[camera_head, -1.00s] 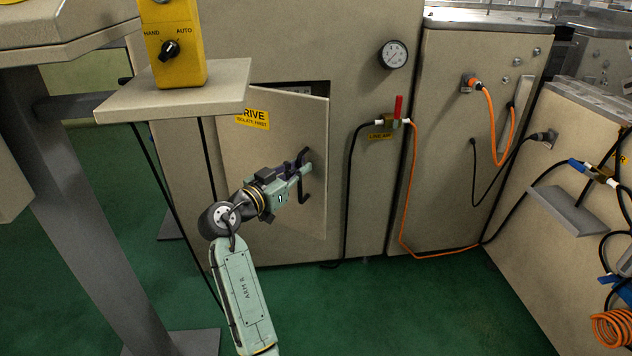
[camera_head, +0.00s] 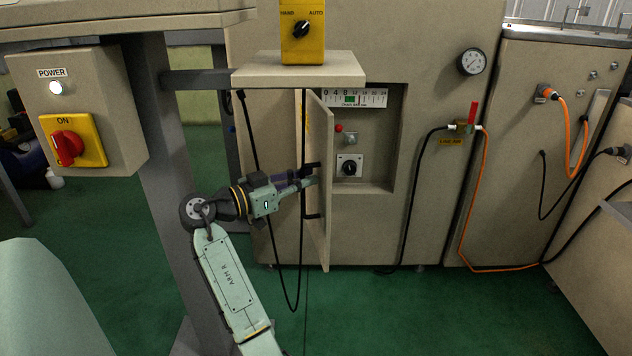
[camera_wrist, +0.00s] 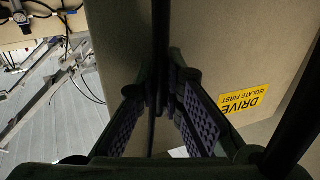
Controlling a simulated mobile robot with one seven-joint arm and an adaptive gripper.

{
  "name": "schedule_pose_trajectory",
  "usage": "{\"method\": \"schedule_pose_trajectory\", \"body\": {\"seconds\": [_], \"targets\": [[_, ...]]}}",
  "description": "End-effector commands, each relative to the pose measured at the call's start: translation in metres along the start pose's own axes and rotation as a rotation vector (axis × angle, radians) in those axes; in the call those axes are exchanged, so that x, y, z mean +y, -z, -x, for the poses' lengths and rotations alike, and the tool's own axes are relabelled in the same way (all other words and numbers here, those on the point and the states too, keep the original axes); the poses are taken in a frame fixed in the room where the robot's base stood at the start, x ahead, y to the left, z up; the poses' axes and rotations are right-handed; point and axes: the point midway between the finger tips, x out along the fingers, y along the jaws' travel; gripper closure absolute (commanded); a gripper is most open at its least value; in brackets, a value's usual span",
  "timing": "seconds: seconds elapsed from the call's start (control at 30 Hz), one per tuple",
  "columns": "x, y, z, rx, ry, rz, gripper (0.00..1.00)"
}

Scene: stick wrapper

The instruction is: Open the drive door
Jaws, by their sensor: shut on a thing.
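The drive door (camera_head: 318,190) stands swung well out from the machine front, seen nearly edge-on in the head view. Its yellow DRIVE label shows in the wrist view, on the door face (camera_wrist: 241,101). A black bar handle (camera_head: 312,216) sits on the door's outer face. My gripper (camera_head: 308,182) is shut on the handle, reaching from the left. In the wrist view, the fingers (camera_wrist: 165,105) close around the dark handle bar. Behind the door, the recess (camera_head: 375,180) shows a scale strip (camera_head: 356,98), a red button (camera_head: 339,128) and a black knob (camera_head: 349,168).
A shelf (camera_head: 300,68) with a yellow HAND/AUTO switch box (camera_head: 302,30) juts out above the door. Black cables (camera_head: 270,225) hang close to my gripper. A grey post (camera_head: 165,180) stands left of my arm. Green floor is clear at the lower right.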

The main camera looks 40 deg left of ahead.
Motion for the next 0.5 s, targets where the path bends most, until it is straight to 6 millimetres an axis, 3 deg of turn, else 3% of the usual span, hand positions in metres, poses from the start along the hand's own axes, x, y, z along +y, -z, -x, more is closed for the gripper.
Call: {"method": "schedule_pose_trajectory", "body": {"seconds": [0.5], "targets": [[-0.0018,-0.0016,0.0058,-0.002,-0.004,0.002,1.00]]}}
